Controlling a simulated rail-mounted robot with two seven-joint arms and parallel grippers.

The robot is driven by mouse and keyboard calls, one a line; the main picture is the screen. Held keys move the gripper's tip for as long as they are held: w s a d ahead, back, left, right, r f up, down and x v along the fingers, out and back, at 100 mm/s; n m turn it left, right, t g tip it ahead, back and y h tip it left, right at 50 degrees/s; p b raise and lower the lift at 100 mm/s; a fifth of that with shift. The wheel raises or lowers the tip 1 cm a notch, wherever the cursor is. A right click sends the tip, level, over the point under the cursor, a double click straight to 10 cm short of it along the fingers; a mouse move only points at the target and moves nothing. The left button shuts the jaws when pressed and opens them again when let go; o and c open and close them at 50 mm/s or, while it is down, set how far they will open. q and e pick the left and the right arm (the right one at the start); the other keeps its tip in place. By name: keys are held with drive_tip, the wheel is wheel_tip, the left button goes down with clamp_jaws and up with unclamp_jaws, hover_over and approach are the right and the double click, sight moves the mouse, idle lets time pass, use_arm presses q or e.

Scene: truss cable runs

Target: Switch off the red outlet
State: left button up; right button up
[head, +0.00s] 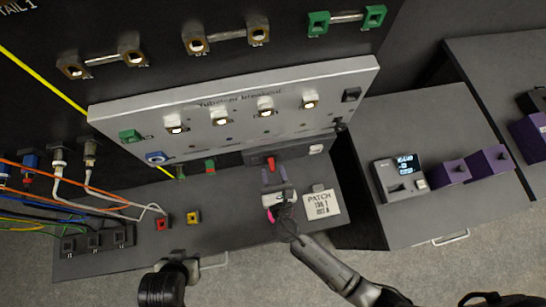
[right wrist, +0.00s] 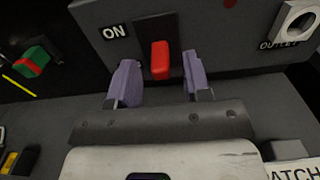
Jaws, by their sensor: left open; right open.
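The outlet box (head: 293,152) is a dark grey block below the white panel. Its red switch lever (head: 270,163) also shows in the right wrist view (right wrist: 160,60), standing in a black slot beside an "ON" label (right wrist: 115,31). A pale round socket marked "OUTLET" (right wrist: 296,20) is to its right. My right gripper (head: 273,178) is open, its two lilac fingers (right wrist: 158,85) on either side of the lever, with a gap on each side. Whether the fingertips touch the box face is unclear. Part of my left arm shows at the bottom; its fingers are not visible.
A white panel (head: 235,112) with several connectors slopes above the box. A "PATCH" label plate (head: 322,204) lies right of my right gripper. Red (head: 162,223) and yellow (head: 193,216) blocks sit to the left. Cables hang at far left. A side bench (head: 440,120) holds a display device (head: 401,178).

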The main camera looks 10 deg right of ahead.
drive_tip(key=shift+w, duration=0.5)
drive_tip(key=shift+c, duration=0.2)
clamp_jaws()
